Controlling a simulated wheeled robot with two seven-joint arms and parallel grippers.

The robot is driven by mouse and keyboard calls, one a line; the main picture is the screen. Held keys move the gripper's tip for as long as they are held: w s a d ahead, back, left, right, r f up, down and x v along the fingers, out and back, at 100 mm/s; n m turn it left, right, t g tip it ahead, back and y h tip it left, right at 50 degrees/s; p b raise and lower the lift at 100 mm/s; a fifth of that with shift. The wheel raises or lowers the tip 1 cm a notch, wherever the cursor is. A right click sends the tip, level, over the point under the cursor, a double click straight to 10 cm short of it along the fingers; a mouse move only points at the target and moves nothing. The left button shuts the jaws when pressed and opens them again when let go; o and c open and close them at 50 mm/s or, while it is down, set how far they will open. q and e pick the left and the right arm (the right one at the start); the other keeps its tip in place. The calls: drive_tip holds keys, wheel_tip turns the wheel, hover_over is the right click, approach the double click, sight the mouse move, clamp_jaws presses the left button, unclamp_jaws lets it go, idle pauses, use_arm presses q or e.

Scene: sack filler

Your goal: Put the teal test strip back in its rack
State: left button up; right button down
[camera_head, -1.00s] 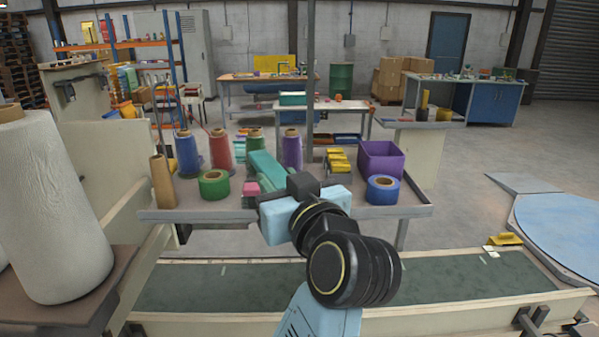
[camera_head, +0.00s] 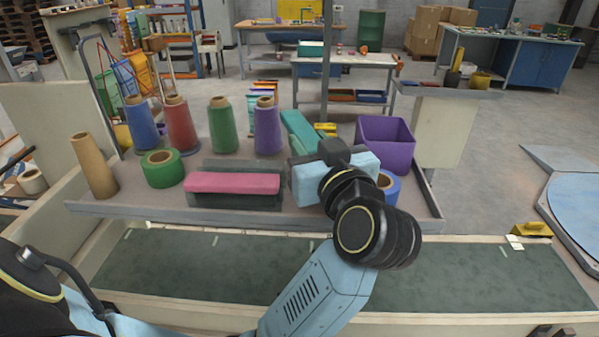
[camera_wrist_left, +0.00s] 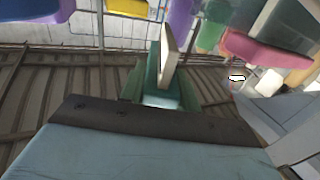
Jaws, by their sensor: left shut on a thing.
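The teal test strip (camera_head: 297,130) is a long teal bar, held by my left gripper (camera_head: 322,160) above the back right of the table. It slants away from the jaws, up and to the left, in the head view. In the left wrist view a teal-green piece (camera_wrist_left: 152,92) lies straight ahead of the dark jaw bar, partly hidden by a pale upright plate. The gripper is shut on the strip. Coloured strips (camera_head: 264,88) show behind the purple cone, and yellow ones (camera_head: 326,128) behind the gripper; which belong to the rack I cannot tell. My right gripper is out of view.
The table (camera_head: 110,208) carries blue, red, green and purple thread cones, a brown cone (camera_head: 92,165), a green tape roll (camera_head: 162,169) and a pink block (camera_head: 232,183) in a grey holder. A purple bin (camera_head: 386,140) and blue roll (camera_head: 390,186) stand right of the gripper.

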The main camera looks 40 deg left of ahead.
use_arm(q)
drive_tip(key=shift+s+f, duration=0.15)
drive_tip(key=shift+f, duration=0.6)
drive_tip(key=shift+f+b, duration=0.4)
drive_tip(key=shift+f, duration=1.7)
drive_tip(key=shift+f, duration=0.15)
drive_tip(key=o, duration=1)
drive_tip(key=shift+o, duration=0.2)
